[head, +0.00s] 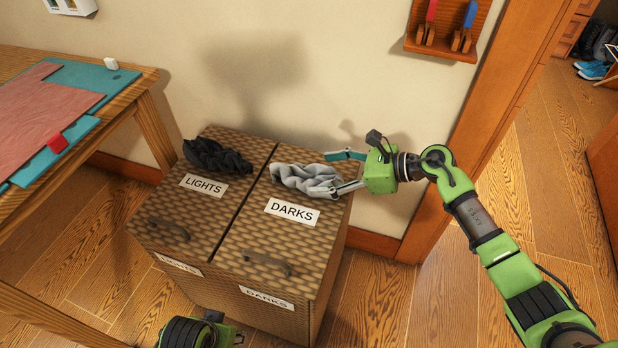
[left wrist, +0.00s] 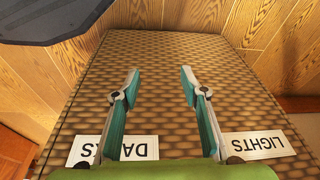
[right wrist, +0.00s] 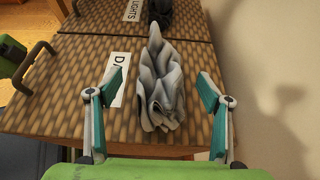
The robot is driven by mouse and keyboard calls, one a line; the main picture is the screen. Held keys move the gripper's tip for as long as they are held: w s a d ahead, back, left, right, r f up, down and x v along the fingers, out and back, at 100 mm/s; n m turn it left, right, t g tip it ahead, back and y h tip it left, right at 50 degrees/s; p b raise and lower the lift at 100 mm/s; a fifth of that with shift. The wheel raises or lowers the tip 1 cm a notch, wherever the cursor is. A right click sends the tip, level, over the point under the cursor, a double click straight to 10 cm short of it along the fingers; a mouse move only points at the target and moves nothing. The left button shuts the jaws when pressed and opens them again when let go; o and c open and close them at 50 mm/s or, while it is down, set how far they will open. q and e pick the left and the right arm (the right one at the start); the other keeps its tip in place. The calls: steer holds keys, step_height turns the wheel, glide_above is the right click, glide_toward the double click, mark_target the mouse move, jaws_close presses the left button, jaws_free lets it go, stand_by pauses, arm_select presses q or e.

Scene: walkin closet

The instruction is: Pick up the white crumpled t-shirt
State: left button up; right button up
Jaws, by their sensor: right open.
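The white crumpled t-shirt (head: 303,179) lies in a greyish-white heap on the closed DARKS lid of a woven hamper (head: 237,233). It also shows in the right wrist view (right wrist: 160,92). My right gripper (head: 331,174) is open at the right end of the shirt. In the right wrist view its fingers (right wrist: 160,75) stand apart on either side of the shirt, with gaps visible on both sides. My left gripper shows in the left wrist view (left wrist: 160,72), open and empty over a woven face of the hamper; only part of it shows low in the head view.
A black crumpled garment (head: 216,157) lies on the LIGHTS lid, left of the shirt. A wooden table (head: 150,80) with folded cloths stands at the left. A wall rack (head: 447,30) hangs above.

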mark_target(308, 172)
steer(key=x, duration=0.5)
steer(key=shift+w+r, duration=0.1)
steer(key=shift+w, duration=0.1)
steer(key=shift+w+a+b, duration=0.1)
steer(key=shift+a+b, duration=0.15)
steer(key=shift+b, duration=0.05)
arm_select(q)
step_height(308, 172, up, 2)
steer(key=shift+r, duration=0.1)
arm_select(e)
steer(key=shift+c, duration=0.5)
arm_select(q)
steer(key=shift+s, duration=0.15)
arm_select(e)
steer(key=c, duration=1.2)
